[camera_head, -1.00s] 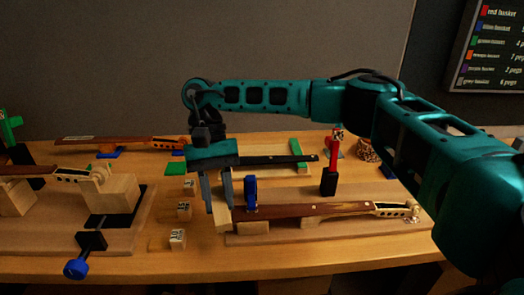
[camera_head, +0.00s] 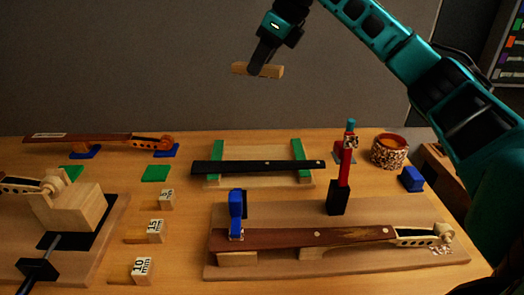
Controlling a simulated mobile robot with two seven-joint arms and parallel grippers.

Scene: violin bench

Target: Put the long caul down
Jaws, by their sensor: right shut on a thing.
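My right gripper (camera_head: 256,68) is high up in front of the grey wall panel. It is shut on a pale wooden bar, the long caul (camera_head: 273,71), gripping it near its middle. The caul lies about level, well above the bench, touching nothing else; part of it is hidden behind the fingers. My left gripper is not in view.
Below stand a black fingerboard (camera_head: 260,167) on a green-edged cradle, a brown violin neck (camera_head: 300,237) on a board, a blue clamp (camera_head: 237,210) and a red-and-black clamp (camera_head: 345,170). Labelled blocks (camera_head: 156,231) stand left of the board. A cork-patterned pot (camera_head: 389,151) stands right.

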